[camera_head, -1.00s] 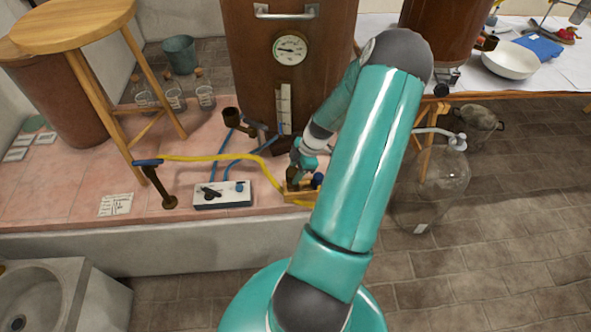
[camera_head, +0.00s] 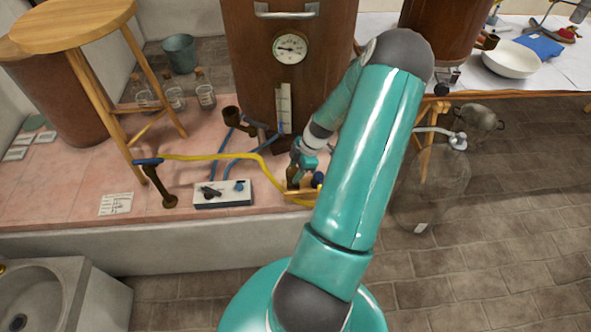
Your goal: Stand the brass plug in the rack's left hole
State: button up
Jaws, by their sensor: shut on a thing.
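A small wooden rack (camera_head: 291,194) stands on the pink tiled ledge, left of my upper arm. My gripper (camera_head: 295,178) points down over the rack's left part. A small dark brass piece, the brass plug (camera_head: 292,184), shows between the fingertips, and the gripper is shut on it. The plug is right at the rack; I cannot tell whether its lower end is inside the left hole. A dark blue knob-like thing (camera_head: 318,179) sits at the rack's right end. My arm hides the area just right of the rack.
A white control box (camera_head: 223,195) lies left of the rack. A yellow hose (camera_head: 215,158) runs behind the box to the rack. The copper boiler (camera_head: 262,80) rises behind. A glass carboy (camera_head: 430,190) stands on the floor to the right.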

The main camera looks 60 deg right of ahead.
jog(key=shift+f, duration=2.25)
dwell(4.0)
jog(key=o, duration=1.1)
jog(key=shift+o, duration=0.2)
